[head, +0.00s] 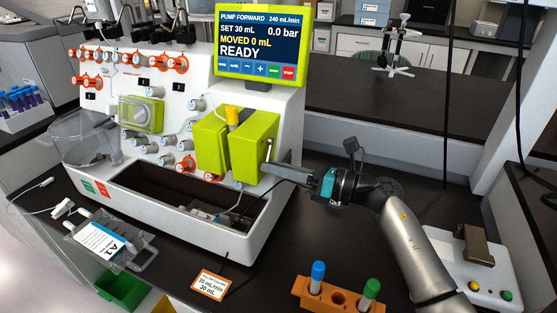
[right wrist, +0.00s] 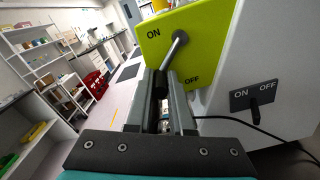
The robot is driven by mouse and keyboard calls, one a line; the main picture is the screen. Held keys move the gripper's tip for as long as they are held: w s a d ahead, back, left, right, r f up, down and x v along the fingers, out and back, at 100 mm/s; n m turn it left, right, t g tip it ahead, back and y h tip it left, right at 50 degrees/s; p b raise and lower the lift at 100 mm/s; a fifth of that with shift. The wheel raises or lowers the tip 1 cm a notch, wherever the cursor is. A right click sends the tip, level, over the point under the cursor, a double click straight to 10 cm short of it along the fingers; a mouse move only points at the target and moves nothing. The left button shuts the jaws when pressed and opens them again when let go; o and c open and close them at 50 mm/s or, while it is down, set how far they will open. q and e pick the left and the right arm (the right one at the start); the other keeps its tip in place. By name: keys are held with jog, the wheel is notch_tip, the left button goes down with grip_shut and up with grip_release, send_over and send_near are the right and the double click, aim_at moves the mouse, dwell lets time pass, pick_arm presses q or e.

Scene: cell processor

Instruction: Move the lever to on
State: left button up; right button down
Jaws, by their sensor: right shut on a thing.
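The yellow-green pump housing (head: 246,150) sits on the front of the white cell processor. In the right wrist view, the housing's side panel (right wrist: 205,30) is marked ON at upper left and OFF at lower right. A thin metal lever (right wrist: 175,48) comes from a round pivot on that panel and points down and slightly left, between the two marks. My right gripper (head: 274,165) reaches the panel from the right. In the right wrist view, its fingers (right wrist: 166,78) are shut on the lever's lower end, which they hide. My left gripper is out of view.
A black ON/OFF switch (right wrist: 254,98) is on the white side wall right of the panel. A black cable (right wrist: 232,123) runs below it. The processor's screen (head: 261,42) reads READY. An orange tube rack (head: 337,297) stands in front of my right arm.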

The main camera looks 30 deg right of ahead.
aim_at(257, 148)
jog(key=r+m+p, duration=0.1)
jog(key=m+p, duration=0.1)
jog(key=p, duration=0.1)
jog(key=r+m+p, duration=0.1)
jog(key=m+p, duration=0.2)
jog(key=a+r+m+p, duration=0.1)
jog(key=r+m+p, duration=0.1)
jog(key=m+p, duration=0.1)
jog(key=shift+s+r+p, duration=0.1)
jog(key=shift+s+p, duration=0.2)
jog(key=shift+s, duration=0.1)
jog(key=shift+d+r+m+p, duration=0.1)
jog(key=shift+r+m+p, duration=0.15)
jog(key=shift+m+p, duration=0.55)
jog(key=shift+r+m+p, duration=0.25)
jog(key=shift+m+p, duration=0.45)
jog(key=shift+m, duration=0.1)
jog(key=shift+w, duration=0.1)
jog(key=c, duration=0.9)
grip_release()
jog(key=shift+o, duration=0.5)
jog(key=shift+f, duration=0.1)
jog(key=shift+f, duration=0.1)
jog(key=shift+s+d, duration=0.4)
jog(key=shift+s, duration=0.15)
jog(key=b+v, duration=0.1)
jog(key=v, duration=1.3)
jog(key=shift+b, duration=0.4)
